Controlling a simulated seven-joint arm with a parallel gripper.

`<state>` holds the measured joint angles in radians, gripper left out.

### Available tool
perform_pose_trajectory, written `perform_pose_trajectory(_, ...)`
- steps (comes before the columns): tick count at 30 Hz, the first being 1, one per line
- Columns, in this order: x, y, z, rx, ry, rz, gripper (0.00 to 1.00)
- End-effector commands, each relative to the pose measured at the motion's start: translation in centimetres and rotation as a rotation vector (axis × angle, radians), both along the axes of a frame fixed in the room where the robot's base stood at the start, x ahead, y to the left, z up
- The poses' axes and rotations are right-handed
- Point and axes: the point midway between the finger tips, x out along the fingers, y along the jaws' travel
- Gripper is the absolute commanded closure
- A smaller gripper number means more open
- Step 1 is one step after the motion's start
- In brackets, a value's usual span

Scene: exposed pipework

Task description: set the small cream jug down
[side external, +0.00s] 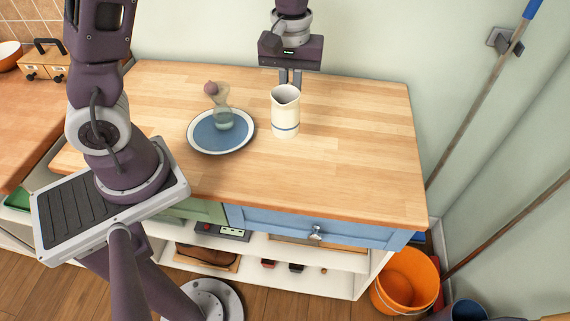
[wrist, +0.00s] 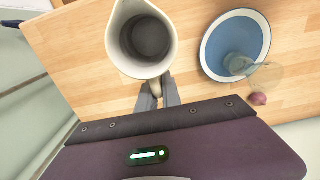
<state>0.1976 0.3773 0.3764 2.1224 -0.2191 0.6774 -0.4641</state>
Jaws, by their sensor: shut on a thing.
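The small cream jug (side external: 285,115) has a blue band near its base and is upright over the right part of the wooden counter. My gripper (side external: 290,78) is behind it, fingers pointing down. In the wrist view the jug (wrist: 118,48) shows from above, open and apparently empty. There my gripper (wrist: 159,94) is shut at the jug's near side, where the handle would be; the handle is mostly hidden between the fingers. I cannot tell whether the jug's base touches the counter or hangs slightly above it.
A blue plate with a pale rim (side external: 205,148) lies left of the jug, with a clear glass (side external: 223,118) on it. A purple onion-like thing (side external: 210,87) is behind the glass. The counter (side external: 360,140) is clear right of and in front of the jug. A wall stands behind.

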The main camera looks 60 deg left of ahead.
Motion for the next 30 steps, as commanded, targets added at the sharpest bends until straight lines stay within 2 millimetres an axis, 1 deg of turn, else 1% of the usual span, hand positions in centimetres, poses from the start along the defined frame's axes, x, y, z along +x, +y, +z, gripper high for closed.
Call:
perform_pose_trajectory(4, -0.1, 0.0, -1.4, 0.0, 0.003, 0.002, 1.0)
perform_pose_trajectory(9, -0.1, 0.1, -5.3, 0.0, 0.006, 0.004, 1.0)
perform_pose_trajectory(14, -0.1, 0.1, -7.8, 0.0, 0.004, 0.003, 1.0)
perform_pose_trajectory(15, -0.2, 0.1, -8.7, -0.001, 0.006, 0.003, 1.0)
perform_pose_trajectory(18, -0.1, 0.1, -10.4, 0.0, 0.004, 0.004, 1.0)
perform_pose_trajectory(21, -0.1, 0.1, -11.0, 0.001, 0.001, 0.002, 1.0)
perform_pose_trajectory(30, 0.0, 0.1, -11.2, 0.0, 0.0, 0.002, 1.0)
